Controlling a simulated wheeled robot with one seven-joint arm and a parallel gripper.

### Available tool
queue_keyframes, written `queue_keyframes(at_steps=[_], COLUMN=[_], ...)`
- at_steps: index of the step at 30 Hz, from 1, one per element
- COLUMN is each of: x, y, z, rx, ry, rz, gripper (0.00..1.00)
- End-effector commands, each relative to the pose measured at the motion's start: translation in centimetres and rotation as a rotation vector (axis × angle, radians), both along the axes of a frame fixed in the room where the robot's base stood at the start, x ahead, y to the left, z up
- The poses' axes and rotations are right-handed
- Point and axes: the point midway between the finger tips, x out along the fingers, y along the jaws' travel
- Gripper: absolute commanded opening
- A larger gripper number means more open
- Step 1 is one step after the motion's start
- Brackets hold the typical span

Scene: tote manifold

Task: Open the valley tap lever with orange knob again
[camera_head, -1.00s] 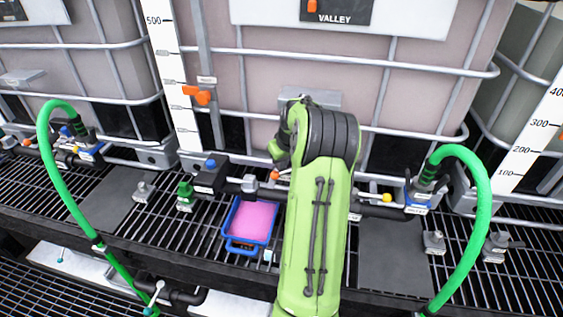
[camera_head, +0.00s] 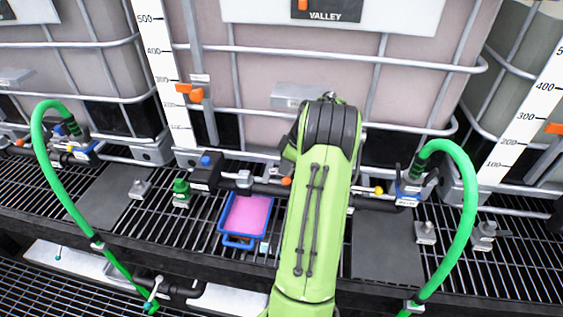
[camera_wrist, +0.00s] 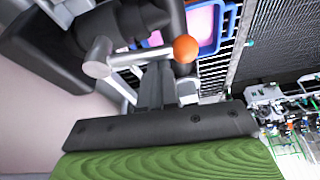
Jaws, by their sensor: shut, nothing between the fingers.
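The valley tap lever is a silver rod with an orange ball knob (camera_head: 286,181). In the head view its knob shows just left of my arm, above the tray's back right corner. In the wrist view the rod (camera_wrist: 140,57) runs rightward from a round silver pivot (camera_wrist: 97,58) to the orange knob (camera_wrist: 185,49). My gripper (camera_wrist: 160,80) is shut and empty, its fingers pointing at the rod near the knob. I cannot tell if they touch it. In the head view my arm hides the gripper.
A blue tray (camera_head: 226,212) with pink contents sits on the grating below the pipe. A yellow knob (camera_head: 379,190) and a green hose (camera_head: 469,205) are at right. An orange level marker (camera_head: 188,90) is on the scale. The VALLEY tank (camera_head: 230,80) stands behind.

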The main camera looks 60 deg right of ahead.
Motion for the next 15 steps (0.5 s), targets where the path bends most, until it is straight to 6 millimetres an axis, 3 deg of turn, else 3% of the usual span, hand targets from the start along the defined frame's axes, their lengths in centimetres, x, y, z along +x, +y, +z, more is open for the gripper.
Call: queue_keyframes(at_steps=[15], x=[-0.95], y=[-0.17], z=[0.01], rx=[0.000], ry=[0.000], rz=[0.146], gripper=[0.00])
